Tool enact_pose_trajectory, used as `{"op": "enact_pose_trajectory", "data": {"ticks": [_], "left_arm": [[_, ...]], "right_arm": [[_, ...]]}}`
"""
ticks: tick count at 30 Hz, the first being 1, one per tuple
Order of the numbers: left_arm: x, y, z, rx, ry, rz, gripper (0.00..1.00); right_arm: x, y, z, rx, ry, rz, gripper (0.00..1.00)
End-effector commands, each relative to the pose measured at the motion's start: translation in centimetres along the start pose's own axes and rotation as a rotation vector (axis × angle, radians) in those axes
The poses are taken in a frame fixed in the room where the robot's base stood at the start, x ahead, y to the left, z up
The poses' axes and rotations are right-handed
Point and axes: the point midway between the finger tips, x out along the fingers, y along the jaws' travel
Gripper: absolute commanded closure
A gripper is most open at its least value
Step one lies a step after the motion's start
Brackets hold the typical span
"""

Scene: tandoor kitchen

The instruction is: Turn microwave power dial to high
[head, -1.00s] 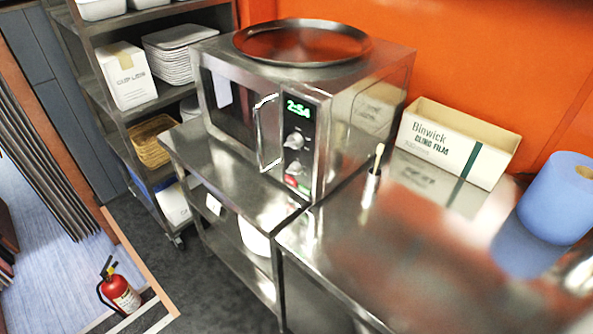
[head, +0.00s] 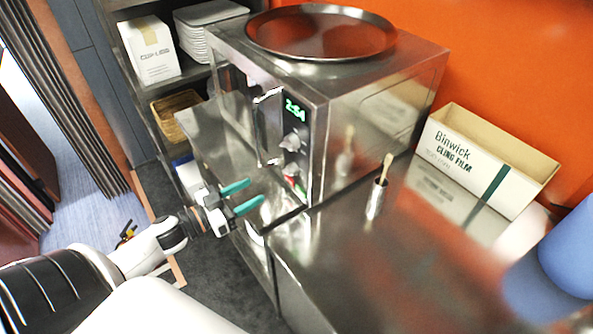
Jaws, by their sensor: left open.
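The steel microwave (head: 362,108) stands on a steel table, its front facing left. Its control panel has a lit green display (head: 295,109). Below the display are two silver dials, an upper one (head: 290,142) and a lower one (head: 291,170), seen at a slant; their settings are too small to read. A vertical door handle (head: 268,125) is left of the panel. My left gripper (head: 248,196) is open, with two teal fingers pointing toward the microwave front. It is empty, left of and below the dials, and apart from them. My right gripper is not in view.
A wide round pan (head: 321,34) lies on the microwave. A small steel pot with a brush (head: 377,196) stands to its right on the counter (head: 370,265). A cling film box (head: 485,163) and a blue roll (head: 570,250) are farther right. Shelving stands behind left.

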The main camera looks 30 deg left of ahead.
Motion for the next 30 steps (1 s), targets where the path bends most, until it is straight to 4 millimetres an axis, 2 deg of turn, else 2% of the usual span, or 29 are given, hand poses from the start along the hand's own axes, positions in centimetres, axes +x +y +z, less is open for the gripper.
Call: {"op": "enact_pose_trajectory", "data": {"ticks": [6, 16, 22, 30], "left_arm": [[3.9, 0.1, 0.3, 0.0, -0.004, 0.003, 0.5], [9.5, 0.2, 0.1, -0.002, -0.001, 0.005, 0.5], [10.9, 0.1, 0.0, 0.0, 0.002, 0.004, 0.5], [11.1, 0.1, -0.1, -0.001, 0.003, 0.004, 0.5]], "right_arm": [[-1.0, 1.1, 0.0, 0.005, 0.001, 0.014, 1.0], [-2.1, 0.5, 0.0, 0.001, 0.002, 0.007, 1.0], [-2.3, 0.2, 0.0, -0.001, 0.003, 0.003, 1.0], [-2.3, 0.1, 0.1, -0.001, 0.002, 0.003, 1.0]]}}
